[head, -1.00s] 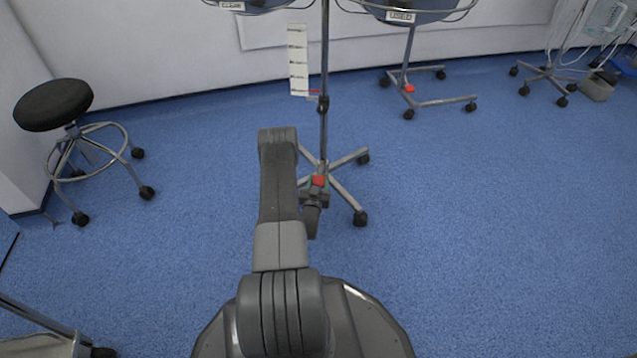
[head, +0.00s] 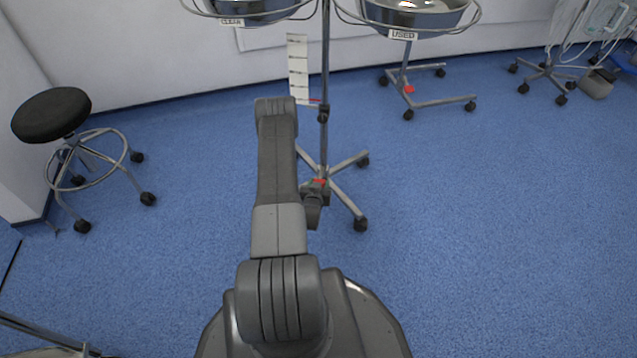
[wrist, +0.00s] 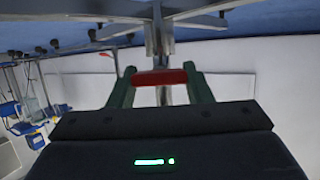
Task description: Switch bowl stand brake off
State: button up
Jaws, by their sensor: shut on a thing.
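Whether the pedal is up or down is unclear.
A black-topped stool (head: 51,115) stands at the left. A second wheeled stand (head: 430,100) with its own red pedal (head: 409,89) is behind to the right. A drip-type stand (head: 550,72) and a bin (head: 598,82) are at the far right. The blue floor at right is clear.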

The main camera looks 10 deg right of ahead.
jog(key=shift+r+g, duration=0.3)
jog(key=shift+g, duration=0.1)
jog(key=o, duration=1.4)
jog(key=p+v, duration=0.4)
jog(key=v, duration=1)
jog(key=shift+d, duration=0.15)
